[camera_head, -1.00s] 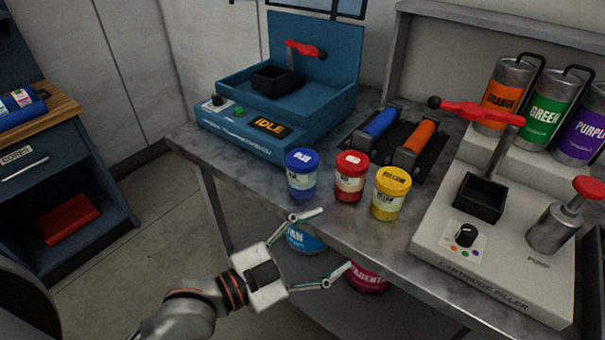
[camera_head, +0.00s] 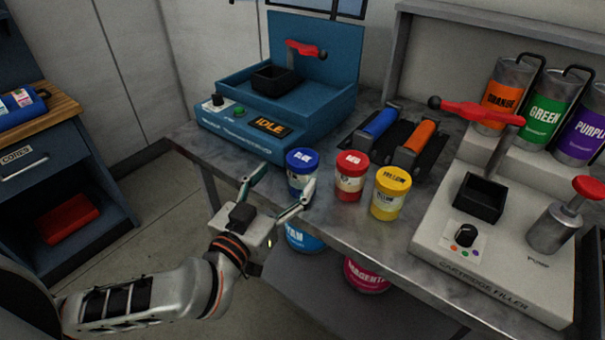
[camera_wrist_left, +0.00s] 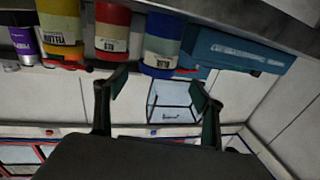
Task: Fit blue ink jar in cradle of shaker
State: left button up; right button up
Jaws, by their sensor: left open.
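The blue ink jar (camera_head: 301,172) stands upright at the front edge of the table, leftmost of three jars. It also shows in the left wrist view (camera_wrist_left: 162,45), upside down, beyond the fingertips. My left gripper (camera_head: 282,182) is open and empty, just in front of the blue jar. One finger is left of the jar and the other overlaps its lower right side in the picture; I cannot tell whether they touch. The fingers also show in the left wrist view (camera_wrist_left: 161,88). The blue shaker (camera_head: 235,139) has an empty-looking black cradle (camera_head: 276,79) under a red-handled clamp (camera_head: 304,48). My right gripper is not in view.
A red jar (camera_head: 350,176) and a yellow jar (camera_head: 390,193) stand close to the right of the blue one. Blue and orange rollers (camera_head: 415,140) lie behind them. The cartridge filler (camera_head: 490,262) fills the right side. Cyan and magenta containers (camera_head: 366,275) sit below the table.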

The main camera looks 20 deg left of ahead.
aim_at(309, 150)
pick_arm(q)
jog(key=shift+w, duration=0.45)
jog(key=w, duration=0.2)
jog(key=w+d, duration=0.1)
jog(key=w, duration=0.1)
jog(key=w+b, duration=0.1)
jog(key=w, duration=0.1)
jog(key=shift+w+d, duration=0.25)
jog(key=shift+d, duration=0.15)
jog(key=c, duration=1.5)
jog(key=shift+r, duration=0.15)
jog(key=shift+c, duration=0.9)
